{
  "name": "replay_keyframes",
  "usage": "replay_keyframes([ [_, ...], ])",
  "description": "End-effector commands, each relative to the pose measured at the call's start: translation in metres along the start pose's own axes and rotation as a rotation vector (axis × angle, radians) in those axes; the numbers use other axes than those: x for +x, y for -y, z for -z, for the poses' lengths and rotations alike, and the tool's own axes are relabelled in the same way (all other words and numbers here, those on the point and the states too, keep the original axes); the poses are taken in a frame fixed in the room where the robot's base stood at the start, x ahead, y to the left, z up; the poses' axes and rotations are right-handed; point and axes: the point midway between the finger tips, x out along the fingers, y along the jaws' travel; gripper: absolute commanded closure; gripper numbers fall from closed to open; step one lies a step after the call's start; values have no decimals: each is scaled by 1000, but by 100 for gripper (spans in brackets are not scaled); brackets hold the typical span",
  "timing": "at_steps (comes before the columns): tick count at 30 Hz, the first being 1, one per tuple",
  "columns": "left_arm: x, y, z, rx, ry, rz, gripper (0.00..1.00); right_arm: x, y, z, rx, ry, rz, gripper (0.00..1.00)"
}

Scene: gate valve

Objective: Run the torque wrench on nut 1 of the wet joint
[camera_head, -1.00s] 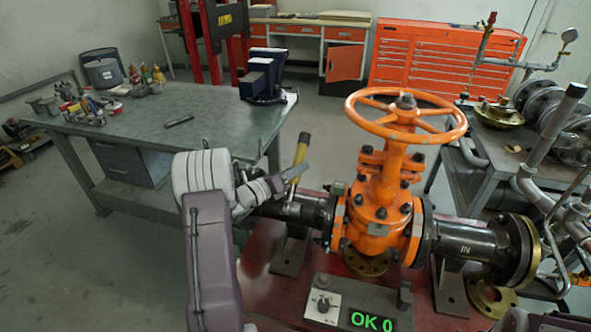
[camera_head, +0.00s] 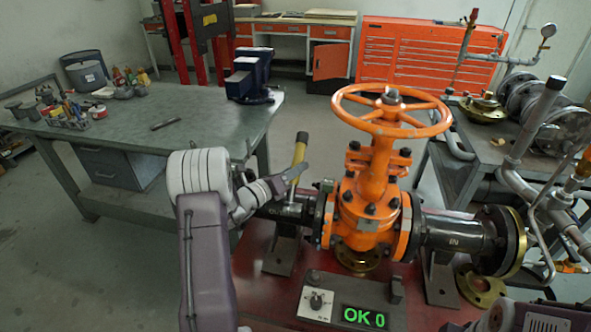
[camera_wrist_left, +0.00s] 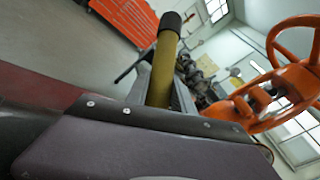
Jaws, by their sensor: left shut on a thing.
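The orange gate valve (camera_head: 372,195) stands upright in a dark pipe run with bolted flanges on both sides. My left gripper (camera_head: 284,182) is left of the valve, above the left pipe, and is shut on the torque wrench (camera_head: 299,151). The wrench's yellow handle with a black end points upward. The handle (camera_wrist_left: 161,72) also stands up between the fingers in the left wrist view. The wrench's lower end is hidden, so I cannot tell whether it touches a nut. I cannot tell which nut is nut 1. My right gripper is not visible; only part of my right arm shows at the lower right.
The orange handwheel (camera_head: 391,110) rises above. A green workbench (camera_head: 150,135) is left; pipework (camera_head: 535,125) is right.

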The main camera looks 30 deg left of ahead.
Motion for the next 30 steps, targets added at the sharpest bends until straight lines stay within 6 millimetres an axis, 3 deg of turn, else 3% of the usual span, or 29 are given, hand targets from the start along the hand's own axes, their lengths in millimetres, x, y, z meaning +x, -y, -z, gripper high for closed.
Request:
replay_keyframes([
  [14, 1, 2, -1, 2, 4, 4, 100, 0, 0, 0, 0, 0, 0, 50],
  [30, 12, 18, 10, 2, 4, 4, 100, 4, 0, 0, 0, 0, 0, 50],
])
